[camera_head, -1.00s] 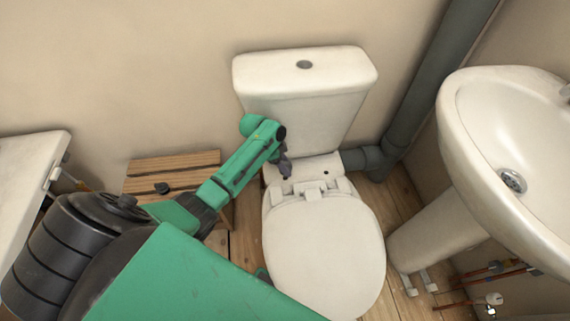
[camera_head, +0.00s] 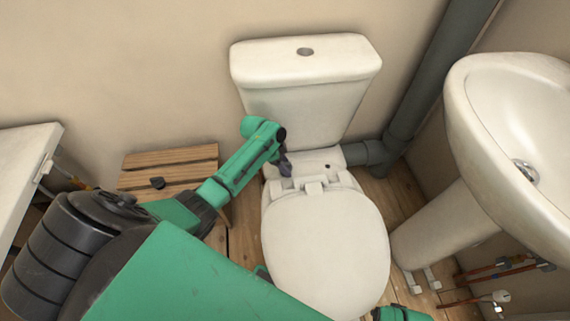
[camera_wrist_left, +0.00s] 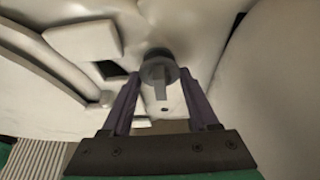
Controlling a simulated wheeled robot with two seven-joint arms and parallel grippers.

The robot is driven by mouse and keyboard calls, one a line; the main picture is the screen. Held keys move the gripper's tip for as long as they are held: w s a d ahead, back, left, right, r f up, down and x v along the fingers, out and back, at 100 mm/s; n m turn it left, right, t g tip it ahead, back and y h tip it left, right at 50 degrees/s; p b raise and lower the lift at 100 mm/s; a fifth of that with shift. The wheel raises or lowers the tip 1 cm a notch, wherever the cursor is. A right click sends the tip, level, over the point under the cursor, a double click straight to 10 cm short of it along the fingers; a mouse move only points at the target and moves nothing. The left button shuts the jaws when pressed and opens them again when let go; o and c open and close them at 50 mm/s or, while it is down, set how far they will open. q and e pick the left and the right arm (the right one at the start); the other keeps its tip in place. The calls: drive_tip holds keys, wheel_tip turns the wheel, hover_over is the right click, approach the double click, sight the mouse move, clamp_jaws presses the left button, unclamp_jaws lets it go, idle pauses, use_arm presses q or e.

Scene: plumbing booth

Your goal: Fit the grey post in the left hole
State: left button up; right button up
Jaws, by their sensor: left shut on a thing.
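My left gripper (camera_head: 285,166) reaches from the left to the ledge behind the toilet seat, on its left side. In the left wrist view its two purple-grey fingers (camera_wrist_left: 158,85) are shut on the grey post (camera_wrist_left: 158,70), which shows a round head and a narrower flat piece. The post is at the white ledge (camera_wrist_left: 205,45); I cannot tell whether it is in a hole. The left hole is not clearly visible in the head view, where the gripper covers that side. A dark hole (camera_head: 327,166) shows at the right of the ledge.
The cistern (camera_head: 305,75) stands close behind the ledge and the closed toilet lid (camera_head: 325,245) lies in front. A grey pipe (camera_head: 365,153) runs off to the right. The basin (camera_head: 515,130) is at right, a wooden stool (camera_head: 170,160) at left.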

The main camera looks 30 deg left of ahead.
use_arm(q)
drive_tip(key=shift+f, duration=0.1)
use_arm(e)
drive_tip(key=shift+r, duration=0.15)
use_arm(q)
drive_tip(key=o, duration=1.5)
drive_tip(key=p+v, duration=0.5)
drive_tip(key=v, duration=0.9)
drive_tip(key=shift+a+r, duration=0.1)
drive_tip(key=shift+r, duration=0.2)
use_arm(e)
drive_tip(key=s+d+f, duration=0.2)
drive_tip(key=s+f, duration=0.3)
drive_tip(key=s, duration=0.4)
drive_tip(key=shift+s+d+f, duration=0.15)
